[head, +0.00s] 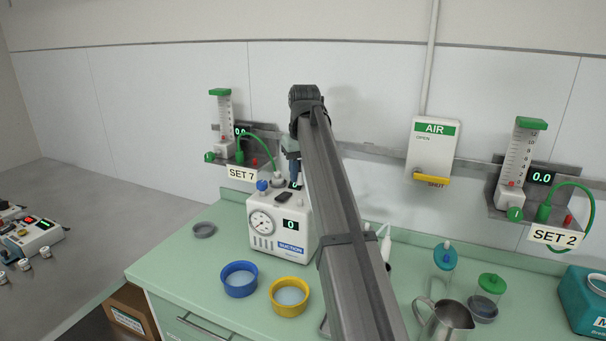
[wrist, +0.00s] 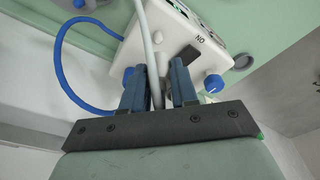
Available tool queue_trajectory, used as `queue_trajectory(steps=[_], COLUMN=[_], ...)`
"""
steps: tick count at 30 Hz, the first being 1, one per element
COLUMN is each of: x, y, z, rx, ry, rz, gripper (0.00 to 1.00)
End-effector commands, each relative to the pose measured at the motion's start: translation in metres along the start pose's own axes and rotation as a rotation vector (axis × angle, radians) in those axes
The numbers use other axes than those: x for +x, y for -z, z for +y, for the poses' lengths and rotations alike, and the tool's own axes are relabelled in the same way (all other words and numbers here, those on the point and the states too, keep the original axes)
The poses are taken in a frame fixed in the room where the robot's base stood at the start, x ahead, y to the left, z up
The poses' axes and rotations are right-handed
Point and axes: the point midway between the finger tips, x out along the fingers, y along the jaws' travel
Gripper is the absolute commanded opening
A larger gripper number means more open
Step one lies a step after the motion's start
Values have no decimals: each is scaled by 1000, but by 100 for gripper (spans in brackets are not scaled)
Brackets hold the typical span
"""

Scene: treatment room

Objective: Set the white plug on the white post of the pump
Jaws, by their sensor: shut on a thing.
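The suction pump (head: 281,230) stands on the green counter, a white box with a gauge, a display and a blue knob (head: 262,186) on top. My arm covers its right side in the head view. My gripper (head: 294,171) is at the pump's top, partly hidden by the arm. In the wrist view its blue fingers (wrist: 158,77) are shut on the white plug (wrist: 156,94), whose pale hose runs up over the pump body (wrist: 178,32).
A blue hose (wrist: 62,62) loops beside the pump. A blue bowl (head: 240,291), a yellow bowl (head: 290,311) and a grey dish (head: 204,230) are in front and left. SET 7 flowmeter (head: 225,120) hangs behind.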

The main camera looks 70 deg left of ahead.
Motion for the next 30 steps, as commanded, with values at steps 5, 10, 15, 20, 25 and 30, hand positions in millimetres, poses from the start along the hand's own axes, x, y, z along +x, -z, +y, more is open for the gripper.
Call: queue_trajectory(steps=[5,10,15,20,25,30], x=[3,10,20,29,36,37], y=[-1,-2,-4,-5,-6,-6], z=[0,0,0,0,0,0], rx=[6,6,6,5,5,5], ry=[0,1,1,1,1,1], rz=[0,-1,-1,0,0,0], gripper=[0,0,0,0,0,0])
